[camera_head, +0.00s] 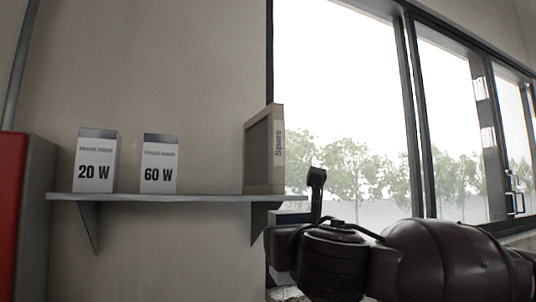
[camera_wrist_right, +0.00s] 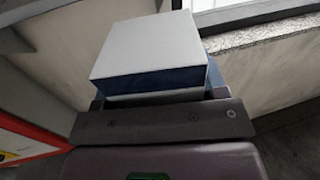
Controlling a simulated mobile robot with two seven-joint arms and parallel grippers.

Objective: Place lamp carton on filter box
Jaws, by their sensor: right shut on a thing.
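My right gripper (camera_wrist_right: 160,121) is shut on a box (camera_wrist_right: 150,45) with a white face and a dark blue side. No label shows on it in the wrist view, and the fingertips are hidden. In the head view my right arm comes in from the right, below the shelf's right end, and hides most of the gripper. Two white lamp cartons stand upright on the shelf, one marked 20 W (camera_head: 95,165) and one marked 60 W (camera_head: 159,166). A grey-brown box marked Spare (camera_head: 265,150) stands at the shelf's right end. I cannot tell whether it is the filter box.
The wall shelf (camera_head: 215,198) has free room between the 60 W carton and the Spare box. A large window (camera_head: 340,100) is at the right. A red and grey cabinet (camera_head: 35,215) stands at the left. A stone sill (camera_wrist_right: 265,35) shows in the wrist view.

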